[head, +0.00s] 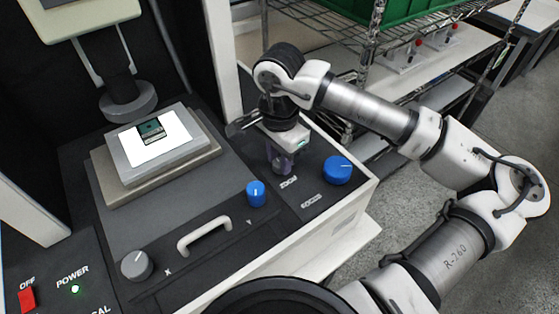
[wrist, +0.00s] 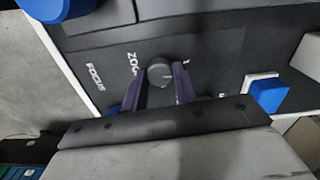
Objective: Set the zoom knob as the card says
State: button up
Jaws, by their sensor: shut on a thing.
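The zoom knob (wrist: 159,76) is a small dark grey round knob. In the wrist view it sits between the two purple fingers of my gripper (wrist: 160,85), which is shut on it. A short pale line shows on its top, but its exact setting is too small to read. The "ZOOM" label is beside it. In the head view my gripper (head: 282,163) points down at the panel and hides the knob, with the "ZOOM" label just in front. I cannot make out a card with a readable setting in either view.
A blue focus knob (head: 338,170) stands right of my gripper, and a smaller blue knob (head: 255,193) stands front left. A pale handle (head: 204,235) and a grey knob (head: 137,265) are nearer. A lit stage (head: 165,153) holds a small green piece. A wire rack (head: 372,45) stands behind my arm.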

aim_at(279, 163)
jog(key=m+b, duration=0.2)
jog(key=b, duration=0.1)
jog(key=m+b, duration=0.2)
jog(key=shift+f+b, duration=0.3)
jog(key=shift+b, duration=0.1)
jog(key=shift+r+m+b, duration=0.25)
jog(key=shift+m+b, duration=1.4)
jog(key=shift+m, duration=0.15)
jog(key=shift+r, duration=0.1)
jog(key=o, duration=1)
jog(key=shift+c, duration=0.2)
notch_tip(279, 163, up, 14)
jog(key=shift+b, duration=0.3)
